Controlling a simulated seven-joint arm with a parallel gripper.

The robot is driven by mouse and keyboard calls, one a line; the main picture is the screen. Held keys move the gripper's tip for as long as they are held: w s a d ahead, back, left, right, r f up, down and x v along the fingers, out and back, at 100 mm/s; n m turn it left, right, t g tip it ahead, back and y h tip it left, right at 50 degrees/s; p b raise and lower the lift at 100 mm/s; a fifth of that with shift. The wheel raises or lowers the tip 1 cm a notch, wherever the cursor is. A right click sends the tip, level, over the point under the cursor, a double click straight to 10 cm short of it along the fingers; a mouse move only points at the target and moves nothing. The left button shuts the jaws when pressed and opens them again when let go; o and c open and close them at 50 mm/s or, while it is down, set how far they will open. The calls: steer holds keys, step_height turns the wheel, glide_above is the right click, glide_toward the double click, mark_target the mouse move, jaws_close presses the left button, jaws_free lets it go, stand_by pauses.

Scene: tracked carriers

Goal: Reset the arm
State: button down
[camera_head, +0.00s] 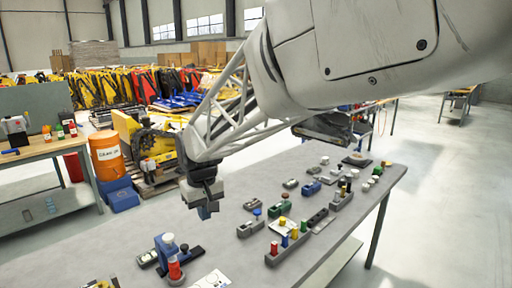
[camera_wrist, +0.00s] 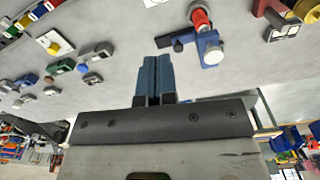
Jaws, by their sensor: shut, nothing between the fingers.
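My gripper (camera_head: 206,212) hangs above the left part of the grey worktable (camera_head: 110,248) in the head view, pointing down. In the wrist view its two blue fingertips (camera_wrist: 157,72) are together, with nothing between them. A blue fixture (camera_head: 163,252) with a red cylinder (camera_head: 175,269) and a white knob stands on the table, nearer the camera and left of my gripper. The same fixture (camera_wrist: 211,47) is beyond and right of the fingertips in the wrist view. My gripper looks apart from it and from the tabletop.
A grey block (camera_head: 272,257) with coloured pegs and several small parts lie right of my gripper. A white card (camera_head: 212,280) lies at the front edge of view. Bare table surrounds the gripper. An orange drum (camera_head: 108,156) and a side bench (camera_head: 38,150) stand left.

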steer(key=s+d+r+m, duration=0.1)
steer(key=s+d, duration=0.3)
steer(key=d, duration=0.3)
steer(key=s+d+r+m+t, duration=0.1)
steer(key=s+d, duration=0.2)
steer(key=d, duration=0.4)
steer(key=s+d+r+m, duration=0.1)
steer(key=s+d+m, duration=0.1)
steer(key=s+d, duration=0.3)
steer(key=s+d+f+m+t, duration=0.1)
steer(key=s+d+f+m, duration=0.2)
steer(key=s+d, duration=1)
steer(key=shift+s+d, duration=0.25)
steer(key=shift+s, duration=0.25)
